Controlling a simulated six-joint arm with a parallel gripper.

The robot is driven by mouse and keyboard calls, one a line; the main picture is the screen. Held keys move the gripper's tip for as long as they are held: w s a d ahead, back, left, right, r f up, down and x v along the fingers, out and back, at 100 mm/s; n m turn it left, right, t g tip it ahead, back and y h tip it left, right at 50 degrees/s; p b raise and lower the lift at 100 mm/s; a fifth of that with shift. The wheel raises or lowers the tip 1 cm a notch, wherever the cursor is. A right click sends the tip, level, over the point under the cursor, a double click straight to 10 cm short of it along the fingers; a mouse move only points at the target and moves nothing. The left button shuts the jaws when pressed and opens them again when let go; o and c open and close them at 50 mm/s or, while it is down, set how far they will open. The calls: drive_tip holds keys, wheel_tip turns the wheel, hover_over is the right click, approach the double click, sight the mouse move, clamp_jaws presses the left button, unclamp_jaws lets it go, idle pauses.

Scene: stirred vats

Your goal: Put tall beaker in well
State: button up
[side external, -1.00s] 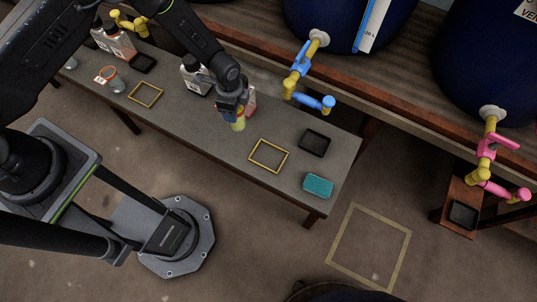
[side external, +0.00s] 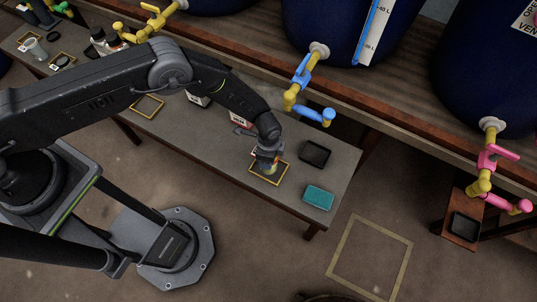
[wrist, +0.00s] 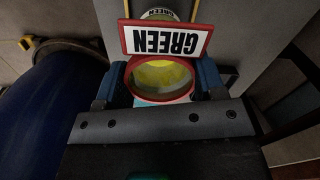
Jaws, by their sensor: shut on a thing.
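My gripper (side external: 268,158) is over the yellow square frame (side external: 251,171) on the bench. In the wrist view its blue finger pads (wrist: 165,84) are shut on the tall beaker (wrist: 165,75), which has a red rim, a white GREEN tag and yellow-green liquid inside. In the side view the beaker is mostly hidden by the gripper, and I cannot tell whether its base touches the bench. I cannot tell for sure which outlined or recessed spot is the well.
A black square tray (side external: 315,153) and a teal sponge (side external: 318,198) lie to the right of the frame. A blue-handled tap (side external: 298,88) juts out above the bench's back edge. Another yellow frame (side external: 148,106) is further left. A black tray (side external: 464,228) sits on a stool.

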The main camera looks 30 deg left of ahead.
drive_tip(key=shift+f, duration=0.45)
drive_tip(key=o, duration=1.1)
drive_tip(key=shift+f, duration=0.1)
wheel_tip(320, 180, up, 12)
drive_tip(key=shift+s+r, duration=0.1)
drive_tip(key=shift+r, duration=0.05)
